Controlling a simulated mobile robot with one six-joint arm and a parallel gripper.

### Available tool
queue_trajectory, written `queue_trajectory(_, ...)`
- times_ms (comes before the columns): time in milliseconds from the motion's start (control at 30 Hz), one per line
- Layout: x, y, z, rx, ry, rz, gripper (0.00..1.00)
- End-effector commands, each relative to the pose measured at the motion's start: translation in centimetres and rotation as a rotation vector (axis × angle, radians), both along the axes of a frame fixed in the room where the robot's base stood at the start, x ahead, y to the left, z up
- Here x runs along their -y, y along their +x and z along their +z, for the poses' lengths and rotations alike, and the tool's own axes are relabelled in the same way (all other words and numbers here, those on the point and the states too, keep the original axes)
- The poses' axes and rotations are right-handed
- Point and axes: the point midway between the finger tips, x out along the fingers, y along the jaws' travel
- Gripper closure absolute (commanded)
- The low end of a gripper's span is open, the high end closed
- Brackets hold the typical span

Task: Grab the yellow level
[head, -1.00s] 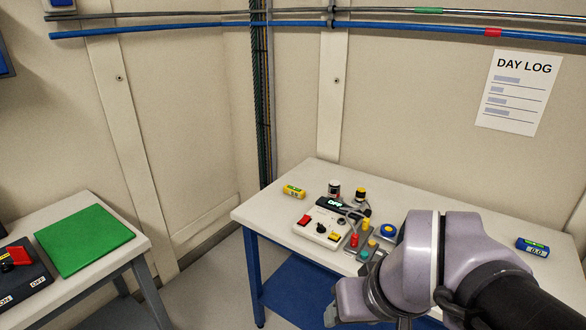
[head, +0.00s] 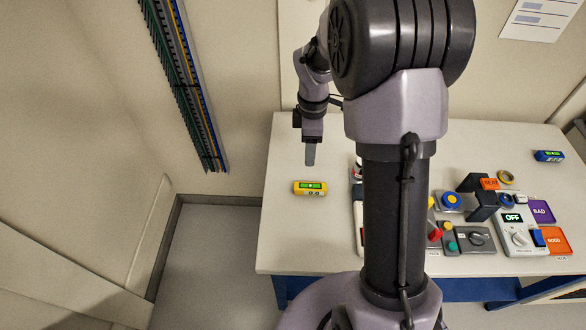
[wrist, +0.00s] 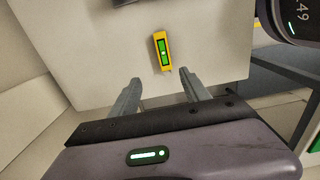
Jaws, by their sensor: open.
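The yellow level (head: 310,188) lies flat near the left edge of the white table, with a green window and a small display on its top. In the wrist view the yellow level (wrist: 155,42) lies beyond the fingertips, in line with the space between them. My gripper (head: 310,160) hangs just behind the level in the head view, pointing down. In the wrist view my gripper (wrist: 160,80) is open, its two fingers apart with nothing between them. How high the fingertips are above the table is hard to tell.
The white table (head: 287,235) is bare around the level. To the right are a blue level (head: 548,156), a blue button box (head: 450,201), a purple pad (head: 541,212) and an orange pad (head: 553,241). My arm hides the table's middle. The wall stands behind.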

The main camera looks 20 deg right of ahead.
Motion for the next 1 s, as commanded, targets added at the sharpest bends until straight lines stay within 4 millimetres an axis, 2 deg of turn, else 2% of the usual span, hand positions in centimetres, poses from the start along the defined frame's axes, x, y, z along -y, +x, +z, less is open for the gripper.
queue_trajectory(33, 0.0, -0.2, -2.1, -0.005, 0.001, -0.001, 0.45)
queue_trajectory(100, 0.0, -0.2, -4.4, -0.005, 0.002, -0.001, 0.45)
queue_trajectory(200, 0.0, -0.2, -7.4, -0.004, 0.002, -0.002, 0.45)
queue_trajectory(300, 0.0, -0.2, -9.6, -0.003, 0.001, -0.003, 0.45)
queue_trajectory(533, 0.0, -0.4, -11.7, -0.001, 0.002, -0.004, 0.45)
queue_trajectory(733, 0.1, -0.9, -15.7, -0.004, 0.002, -0.004, 0.45)
queue_trajectory(967, 0.1, -0.8, -15.9, -0.001, 0.001, -0.004, 0.45)
queue_trajectory(1000, 0.1, -0.8, -15.8, -0.001, 0.001, -0.004, 0.53)
